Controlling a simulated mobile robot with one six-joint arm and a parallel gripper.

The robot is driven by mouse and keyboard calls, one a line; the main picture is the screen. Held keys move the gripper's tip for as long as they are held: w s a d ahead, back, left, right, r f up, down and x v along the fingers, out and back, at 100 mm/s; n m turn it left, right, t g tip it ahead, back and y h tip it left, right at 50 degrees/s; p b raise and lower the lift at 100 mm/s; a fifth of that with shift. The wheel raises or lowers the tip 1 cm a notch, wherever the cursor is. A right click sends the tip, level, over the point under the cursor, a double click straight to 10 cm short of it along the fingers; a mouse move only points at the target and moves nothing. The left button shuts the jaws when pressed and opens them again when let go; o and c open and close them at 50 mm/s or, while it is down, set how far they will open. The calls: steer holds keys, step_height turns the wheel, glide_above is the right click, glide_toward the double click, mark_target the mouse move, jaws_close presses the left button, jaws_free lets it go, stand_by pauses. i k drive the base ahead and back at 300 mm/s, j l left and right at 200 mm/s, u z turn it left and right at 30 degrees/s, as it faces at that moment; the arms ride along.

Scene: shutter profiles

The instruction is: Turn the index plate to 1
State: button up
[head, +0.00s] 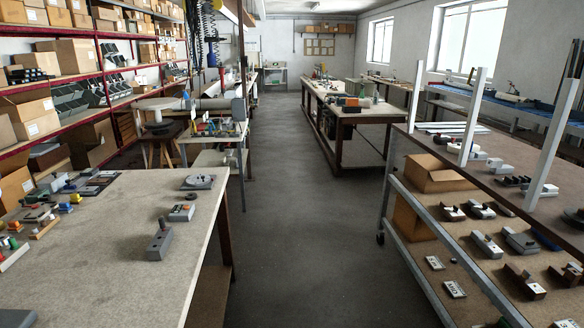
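A flat round grey disc with a darker centre, which looks like the index plate (198,182), lies near the far right corner of the left bench. It is small in the head view; I cannot read any numbers or tell which mark it is set to. My gripper does not show in this view.
The left bench (125,235) also carries a grey block with a knob (160,241), a small grey box with coloured buttons (182,212) and several coloured parts at left. The aisle floor (300,240) is clear. A wheeled rack (419,240) stands at right.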

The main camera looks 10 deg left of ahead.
mark_target(198, 180)
steer(key=i+j+u, duration=0.15)
steer(key=i, duration=0.8)
steer(key=i+u, duration=0.15)
steer(key=i, duration=0.75)
steer(key=i+l+u, duration=0.2)
steer(key=i, duration=0.75)
steer(key=i+j+u, duration=0.1)
steer(key=i+u, duration=0.7)
steer(key=i+l+u, duration=0.2)
steer(key=u, duration=0.2)
steer(key=i+l+u, duration=0.65)
steer(key=u, duration=0.2)
steer(key=i+l+u, duration=0.3)
steer(key=i, duration=0.05)
